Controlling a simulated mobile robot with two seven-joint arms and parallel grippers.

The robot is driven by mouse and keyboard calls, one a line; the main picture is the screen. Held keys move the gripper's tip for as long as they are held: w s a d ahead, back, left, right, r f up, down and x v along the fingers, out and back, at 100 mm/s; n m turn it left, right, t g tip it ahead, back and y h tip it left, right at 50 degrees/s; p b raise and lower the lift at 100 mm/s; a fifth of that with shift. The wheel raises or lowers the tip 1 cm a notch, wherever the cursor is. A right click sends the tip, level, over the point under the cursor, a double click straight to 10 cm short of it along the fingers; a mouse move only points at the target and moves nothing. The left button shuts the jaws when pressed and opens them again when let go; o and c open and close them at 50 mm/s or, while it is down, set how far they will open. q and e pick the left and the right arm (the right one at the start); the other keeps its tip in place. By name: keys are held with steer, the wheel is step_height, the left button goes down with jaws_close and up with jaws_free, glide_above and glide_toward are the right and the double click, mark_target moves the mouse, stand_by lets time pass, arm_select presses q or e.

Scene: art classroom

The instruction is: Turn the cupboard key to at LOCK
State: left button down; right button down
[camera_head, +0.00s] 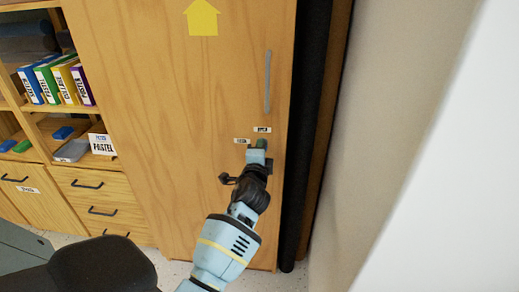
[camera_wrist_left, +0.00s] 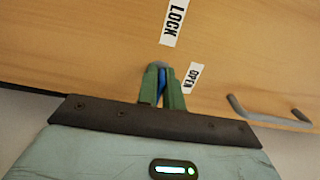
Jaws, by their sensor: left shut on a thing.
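The tall wooden cupboard door (camera_head: 180,110) fills the middle of the head view. My left gripper (camera_head: 261,144) is at the lock, low on the door's right side. In the left wrist view its green fingers (camera_wrist_left: 162,87) are shut on the blue key (camera_wrist_left: 161,82), of which only a thin strip shows between them. A grey round part (camera_wrist_left: 161,65) shows just behind the fingertips. The LOCK label (camera_wrist_left: 173,20) is above the fingers in that view, and the OPEN label (camera_wrist_left: 192,77) is close to their right. The key's exact angle cannot be told. My right gripper is not seen.
A grey bar handle (camera_head: 267,80) stands out above the lock. A dark vertical strip (camera_head: 305,130) and a pale wall (camera_head: 385,110) are close on the right. Shelves with coloured binders (camera_head: 58,82) and drawers (camera_head: 100,205) are at left.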

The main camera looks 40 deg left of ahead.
arm_select(q)
steer(key=c, duration=1.6)
jaws_free()
steer(key=v, duration=0.8)
steer(key=shift+a, duration=0.1)
